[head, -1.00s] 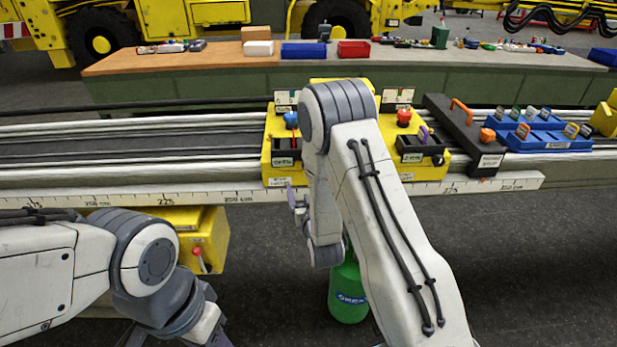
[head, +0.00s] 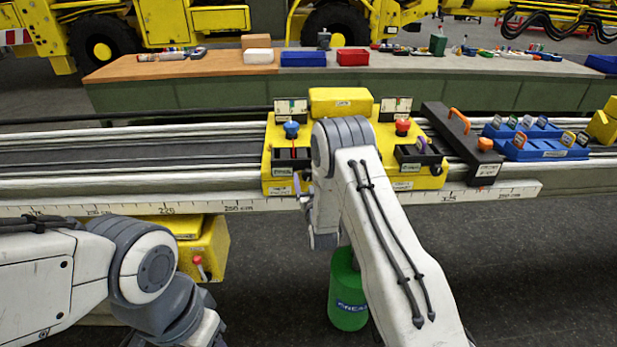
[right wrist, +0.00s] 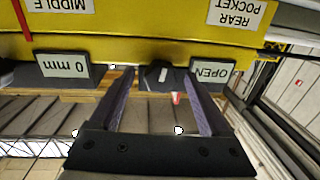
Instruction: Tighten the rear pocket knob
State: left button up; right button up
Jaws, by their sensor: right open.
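A dark knob (right wrist: 157,74) with a pale mark shows in the right wrist view, on the front of the yellow carriage (right wrist: 160,45). It sits between an "OPEN" plate (right wrist: 212,70) and a "0 mm" plate (right wrist: 64,66), near the "REAR POCKET" label (right wrist: 237,10). All of these appear upside down. My right gripper (right wrist: 158,78) is open, its two purple fingers on either side of the knob with visible gaps; contact is not seen. In the head view my right arm hides the knob, and one purple fingertip of the right gripper (head: 297,184) shows. My left gripper is out of view.
The yellow carriage (head: 375,175) sits on long rails, with a blue knob (head: 291,129) and a red knob (head: 402,126) on top. A black clamp bar (head: 455,140) and blue trays (head: 535,140) lie to its right. A green canister (head: 347,300) stands below.

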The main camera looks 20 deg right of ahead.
jog(key=shift+w, duration=0.1)
grip_shut()
jog(key=shift+f+m+b, duration=0.1)
jog(key=shift+m+b, duration=0.3)
jog(key=shift+b, duration=0.25)
jog(key=m+b, duration=0.5)
jog(key=b, duration=0.1)
jog(key=m+h+b, duration=0.1)
jog(key=m+b, duration=0.4)
jog(key=b, duration=0.1)
jog(key=m+b, duration=0.5)
jog(key=b, duration=0.1)
jog(key=shift+a+f+m+t+h, duration=0.1)
jog(key=shift+f+m+t+h, duration=0.2)
jog(key=shift+t, duration=0.1)
jog(key=m+b, duration=0.8)
jog(key=b, duration=0.2)
jog(key=m+g+h+b, duration=0.1)
jog(key=m+b, duration=0.7)
jog(key=b, duration=0.3)
jog(key=shift+m+h, duration=0.3)
jog(key=shift+r+m+b, duration=0.25)
jog(key=shift+m+b, duration=1.35)
jog(key=shift+b, duration=0.05)
grip_release()
